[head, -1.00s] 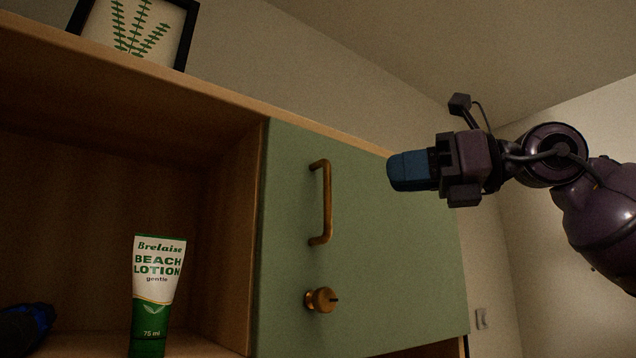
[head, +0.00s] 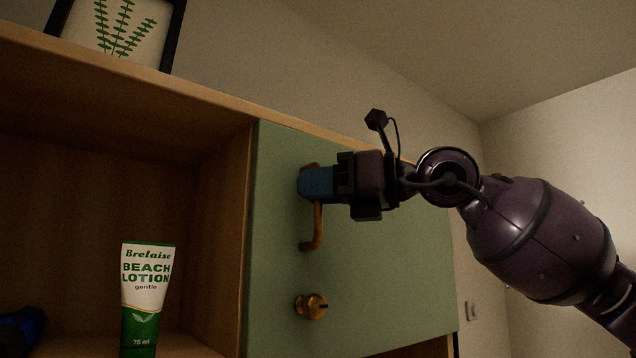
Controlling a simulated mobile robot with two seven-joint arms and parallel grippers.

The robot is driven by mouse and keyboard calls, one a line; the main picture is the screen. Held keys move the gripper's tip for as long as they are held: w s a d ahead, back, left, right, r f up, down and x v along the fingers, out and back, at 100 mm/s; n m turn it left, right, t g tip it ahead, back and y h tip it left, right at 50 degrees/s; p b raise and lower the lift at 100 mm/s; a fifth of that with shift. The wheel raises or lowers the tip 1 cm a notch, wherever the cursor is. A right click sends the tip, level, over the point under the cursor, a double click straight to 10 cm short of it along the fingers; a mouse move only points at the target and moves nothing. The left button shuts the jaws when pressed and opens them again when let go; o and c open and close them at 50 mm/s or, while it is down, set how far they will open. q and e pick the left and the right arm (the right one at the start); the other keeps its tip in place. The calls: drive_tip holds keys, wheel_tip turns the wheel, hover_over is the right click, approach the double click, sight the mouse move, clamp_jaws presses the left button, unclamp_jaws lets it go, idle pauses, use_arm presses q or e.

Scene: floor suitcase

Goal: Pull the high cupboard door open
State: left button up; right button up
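The green cupboard door (head: 375,275) is shut, at the right of the wooden cupboard. Its brass bar handle (head: 316,228) stands upright near the door's left edge, with a round brass knob lock (head: 311,306) below it. My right gripper (head: 306,182) comes in from the right, and its blue fingers overlap the upper part of the handle. The fingers hide that part, and I see them side-on, so whether they are apart or closed on the handle cannot be told. My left gripper is not in view.
The open compartment left of the door holds a white and green beach lotion tube (head: 146,295) and a dark blue object (head: 20,330) at lower left. A framed plant picture (head: 118,32) stands on the cupboard top (head: 215,92). A wall switch (head: 471,311) is at right.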

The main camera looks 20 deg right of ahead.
clamp_jaws()
